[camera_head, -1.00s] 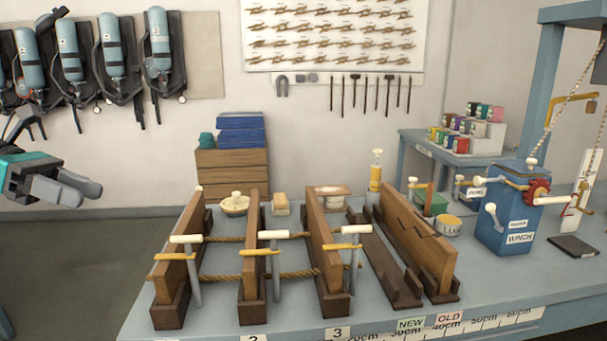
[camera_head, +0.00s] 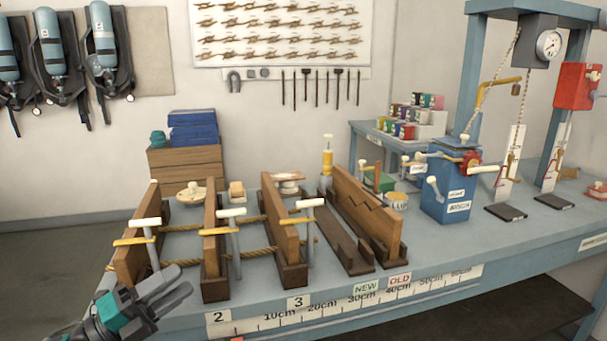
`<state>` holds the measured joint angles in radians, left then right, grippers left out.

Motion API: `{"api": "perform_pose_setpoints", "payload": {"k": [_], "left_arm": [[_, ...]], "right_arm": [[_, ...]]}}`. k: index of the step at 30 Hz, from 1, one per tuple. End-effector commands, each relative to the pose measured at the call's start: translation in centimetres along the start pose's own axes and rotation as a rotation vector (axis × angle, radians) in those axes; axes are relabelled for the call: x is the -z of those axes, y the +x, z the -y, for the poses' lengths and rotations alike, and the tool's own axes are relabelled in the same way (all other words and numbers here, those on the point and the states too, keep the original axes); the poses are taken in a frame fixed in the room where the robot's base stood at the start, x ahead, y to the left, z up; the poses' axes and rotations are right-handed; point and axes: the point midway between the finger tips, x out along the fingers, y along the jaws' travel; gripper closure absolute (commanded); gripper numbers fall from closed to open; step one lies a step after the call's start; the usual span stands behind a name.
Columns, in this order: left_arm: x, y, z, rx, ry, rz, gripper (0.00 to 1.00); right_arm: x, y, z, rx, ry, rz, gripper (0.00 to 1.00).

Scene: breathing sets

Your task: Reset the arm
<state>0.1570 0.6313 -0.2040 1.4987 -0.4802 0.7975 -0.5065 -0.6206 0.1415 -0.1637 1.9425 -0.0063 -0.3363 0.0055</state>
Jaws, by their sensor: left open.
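My left gripper (camera_head: 170,293) is in the lower left of the head view, its grey fingers pointing up and right. It is open, and nothing shows between its fingers. It appears in front of the leftmost wooden board (camera_head: 137,240) and the bench's front edge, near the number 2 label (camera_head: 218,317). I cannot tell whether it touches the bench. My right gripper is not in view.
The blue-grey bench (camera_head: 340,300) holds upright boards with ropes, white-handled posts (camera_head: 235,240), a grooved wooden block (camera_head: 368,220) and a blue winch (camera_head: 447,185). A gauge frame (camera_head: 472,80) stands at the right. Floor (camera_head: 45,260) is clear at the left.

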Motion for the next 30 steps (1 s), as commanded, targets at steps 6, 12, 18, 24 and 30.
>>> {"api": "perform_pose_setpoints", "payload": {"k": [6,12,18,24,30], "left_arm": [[6.7,-4.1,-9.9,-0.070,-0.660,0.452,0.55],[15.0,-10.7,-17.1,-0.173,-1.225,0.878,0.55],[21.7,-15.2,-20.0,-0.249,-1.554,1.157,0.55],[23.5,-16.2,-20.4,-0.271,-1.631,1.228,0.55],[23.4,-16.2,-20.4,-0.272,-1.627,1.225,0.55]], "right_arm": [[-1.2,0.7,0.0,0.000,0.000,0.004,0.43],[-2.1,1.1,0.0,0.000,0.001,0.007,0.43],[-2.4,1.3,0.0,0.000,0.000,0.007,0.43],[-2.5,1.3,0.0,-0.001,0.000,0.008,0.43],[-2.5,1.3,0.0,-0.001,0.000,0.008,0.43]]}}
